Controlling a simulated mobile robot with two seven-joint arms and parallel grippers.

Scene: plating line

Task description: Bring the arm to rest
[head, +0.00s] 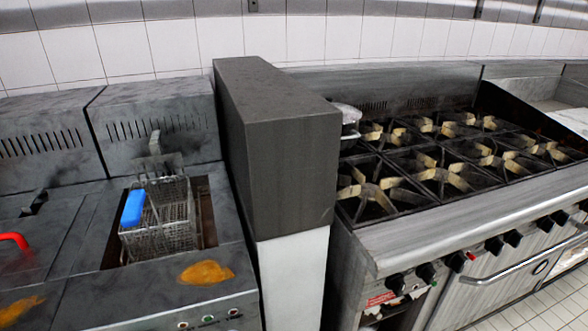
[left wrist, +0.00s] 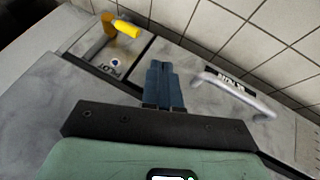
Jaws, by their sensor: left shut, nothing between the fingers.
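My left gripper (left wrist: 164,66) shows in the left wrist view. Its blue-grey fingers lie together, shut and empty, in front of a dark crosspiece and a pale green wrist body. The fingers point toward grey metal surfaces and a tiled wall, and nothing is seen touching them. Neither arm shows in the head view. My right gripper is not in view.
In the head view a fryer basket (head: 160,220) with a blue handle sits in a fryer. A dark block (head: 275,150) stands between it and the burner range (head: 420,215). The left wrist view shows a yellow lever (left wrist: 126,28) and a metal handle (left wrist: 232,95).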

